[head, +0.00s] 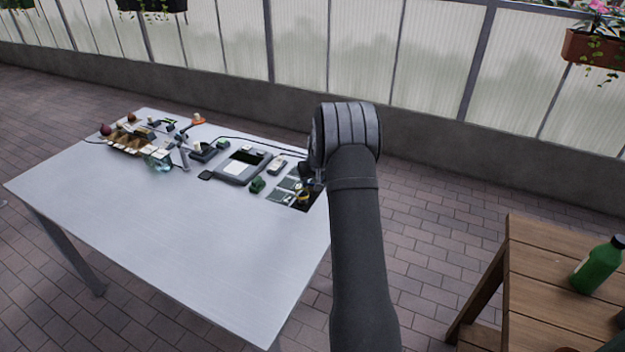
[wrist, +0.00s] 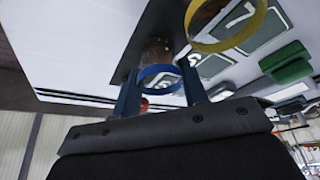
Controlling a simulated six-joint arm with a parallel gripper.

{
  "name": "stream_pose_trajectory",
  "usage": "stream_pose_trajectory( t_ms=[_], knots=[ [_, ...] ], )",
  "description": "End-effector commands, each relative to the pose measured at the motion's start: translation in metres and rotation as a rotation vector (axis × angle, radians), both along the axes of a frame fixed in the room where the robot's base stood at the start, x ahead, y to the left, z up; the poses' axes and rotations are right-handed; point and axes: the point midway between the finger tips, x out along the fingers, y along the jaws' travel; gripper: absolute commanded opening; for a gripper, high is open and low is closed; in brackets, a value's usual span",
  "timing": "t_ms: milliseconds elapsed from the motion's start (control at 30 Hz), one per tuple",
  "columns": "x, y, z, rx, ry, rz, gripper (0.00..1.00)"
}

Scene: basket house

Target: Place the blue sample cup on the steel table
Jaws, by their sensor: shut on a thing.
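The blue sample cup (wrist: 160,70) shows in the wrist view as a blue-rimmed round cup between the two fingers of my gripper (wrist: 158,82). My gripper is shut on it. In the head view my own arm covers most of the gripper and I cannot make out the blue cup. The steel table (head: 190,240) is a long pale grey top on legs. The held cup is by the table's right end, over or close to a dark panel with numbered squares; I cannot tell whether it touches.
A yellow-rimmed cup (wrist: 228,28) stands close beside the held cup. A grey device (head: 240,167), green blocks (head: 257,185) and a glass vessel (head: 160,160) line the table's far side. The front of the table is bare. A wooden table (head: 560,285) with a green bottle (head: 598,266) is at right.

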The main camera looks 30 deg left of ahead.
Motion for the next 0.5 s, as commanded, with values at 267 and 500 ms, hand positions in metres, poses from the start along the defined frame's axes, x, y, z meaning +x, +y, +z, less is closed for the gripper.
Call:
stream_pose_trajectory(
  t_ms=[267, 500],
  knots=[
    [0.0, 0.0, -0.0018, 0.0, 0.0, 0.0, 0.65],
    [-0.0002, -0.0002, -0.0013, 0.0, 0.0, 0.0, 0.65]
  ],
)
